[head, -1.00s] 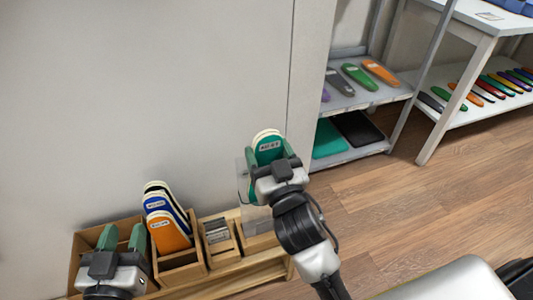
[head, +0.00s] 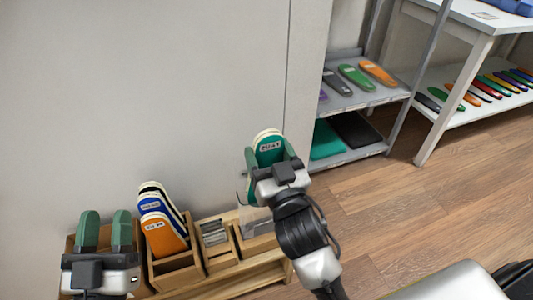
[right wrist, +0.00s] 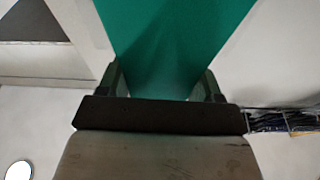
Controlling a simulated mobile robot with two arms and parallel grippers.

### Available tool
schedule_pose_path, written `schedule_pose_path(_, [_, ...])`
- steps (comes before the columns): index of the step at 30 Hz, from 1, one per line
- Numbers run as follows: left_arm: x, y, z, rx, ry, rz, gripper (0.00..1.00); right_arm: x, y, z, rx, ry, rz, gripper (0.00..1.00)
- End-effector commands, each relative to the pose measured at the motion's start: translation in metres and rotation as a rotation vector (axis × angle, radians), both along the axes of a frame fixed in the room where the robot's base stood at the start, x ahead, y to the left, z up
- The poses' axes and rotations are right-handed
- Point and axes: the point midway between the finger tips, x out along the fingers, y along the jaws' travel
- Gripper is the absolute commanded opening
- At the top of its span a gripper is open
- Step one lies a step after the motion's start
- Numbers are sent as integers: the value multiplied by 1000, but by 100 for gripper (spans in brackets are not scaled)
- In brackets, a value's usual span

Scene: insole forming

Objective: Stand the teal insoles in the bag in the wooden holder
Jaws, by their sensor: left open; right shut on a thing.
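The teal insoles (head: 267,157), a pale-edged stack with a white label, stand upright in my right gripper (head: 271,161). The gripper is shut on them, above and behind the right end of the wooden holder (head: 222,262). A clear film, apparently the bag, shows faintly below them; its lower part is hard to make out. In the right wrist view the teal surface (right wrist: 175,45) fills the space between the fingers. My left gripper (head: 104,224) is open and empty, its fingers pointing up over the box at the holder's left.
Orange, blue and white insoles (head: 160,222) stand in a holder compartment. Small grey cards (head: 214,234) fill the slot beside it. A grey shelf (head: 365,98) with more insoles and a white table (head: 484,36) stand right.

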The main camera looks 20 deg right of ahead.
Motion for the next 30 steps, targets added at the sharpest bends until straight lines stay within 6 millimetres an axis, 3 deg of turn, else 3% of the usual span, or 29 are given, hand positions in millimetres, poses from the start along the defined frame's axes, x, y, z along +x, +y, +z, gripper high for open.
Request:
schedule_pose_path(1, [0, 0, -4, -1, -5, 0, 43, 17, 5, -108, -38, 252, -9, 29])
schedule_pose_path(9, [0, 0, -4, -2, -8, 0, 43, 17, 5, -108, -38, 252, -9, 29])
schedule_pose_path(10, [0, 0, -4, -2, -7, 0, 43, 17, 5, -108, -38, 251, -9, 68])
schedule_pose_path(15, [0, 0, -3, -2, -8, 0, 43, 17, 5, -108, -39, 252, -9, 94])
schedule_pose_path(30, [0, 0, 0, 0, 1, 0, 43, 11, 8, -99, -41, 240, -5, 95])
